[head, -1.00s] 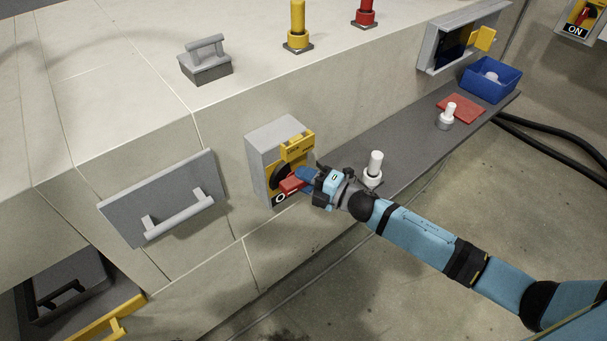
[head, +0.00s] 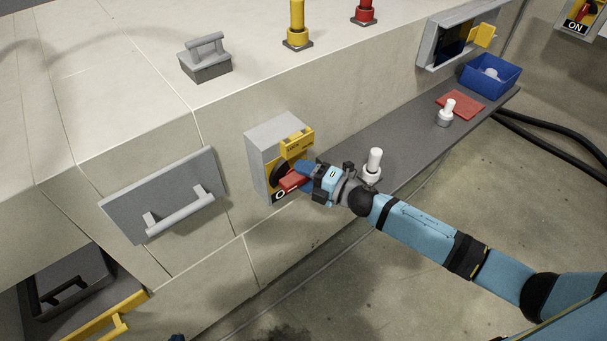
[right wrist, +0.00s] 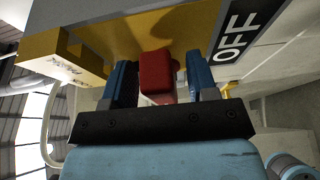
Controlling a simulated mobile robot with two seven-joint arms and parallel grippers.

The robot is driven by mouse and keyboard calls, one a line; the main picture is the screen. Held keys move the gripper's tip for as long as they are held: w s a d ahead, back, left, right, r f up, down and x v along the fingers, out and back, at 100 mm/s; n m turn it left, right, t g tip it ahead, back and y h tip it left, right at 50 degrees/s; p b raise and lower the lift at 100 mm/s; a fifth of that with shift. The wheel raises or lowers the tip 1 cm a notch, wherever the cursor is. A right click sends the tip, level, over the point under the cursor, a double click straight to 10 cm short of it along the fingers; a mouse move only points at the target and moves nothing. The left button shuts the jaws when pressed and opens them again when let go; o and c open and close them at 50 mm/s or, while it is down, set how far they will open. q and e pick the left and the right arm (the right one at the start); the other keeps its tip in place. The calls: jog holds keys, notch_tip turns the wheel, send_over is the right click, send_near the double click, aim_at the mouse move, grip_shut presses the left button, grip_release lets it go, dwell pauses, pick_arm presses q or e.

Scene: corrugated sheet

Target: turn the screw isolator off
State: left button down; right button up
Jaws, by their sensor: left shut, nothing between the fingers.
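The screw isolator is a grey box (head: 262,160) with a yellow face on the pale machine wall, left of centre in the head view. Its red handle (head: 291,181) points to the lower right from a black round part. The handle (right wrist: 156,75) also shows in the right wrist view, near a black OFF label (right wrist: 236,38). My right gripper (head: 306,174) has its blue fingers on either side of the handle, with a visible gap at one finger. A small dark tip of my left gripper (head: 177,338) shows at the bottom edge, shut and empty.
A yellow block (head: 297,143) juts from the box above the handle. A grey shelf (head: 400,147) runs to the right with white knobbed parts, a red mat (head: 461,104) and a blue bin (head: 492,80). A grey handled panel (head: 165,195) is on the left.

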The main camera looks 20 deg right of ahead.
jog(key=b+v, duration=0.1)
jog(key=v, duration=1.3)
jog(key=shift+f, duration=0.1)
jog(key=s+a+f+m+g+h, duration=0.1)
jog(key=s+a+f+m+h, duration=0.3)
jog(key=s+f+m, duration=0.55)
jog(key=s+a+f+m+g+h, duration=0.25)
jog(key=s+a+m+h, duration=0.35)
jog(key=m, duration=0.9)
notch_tip(320, 180, up, 10)
jog(key=d+n+t+y+p, duration=0.1)
jog(key=d+p, duration=0.1)
jog(key=p, duration=1)
jog(key=shift+s+r, duration=0.25)
jog(key=shift+s, duration=0.1)
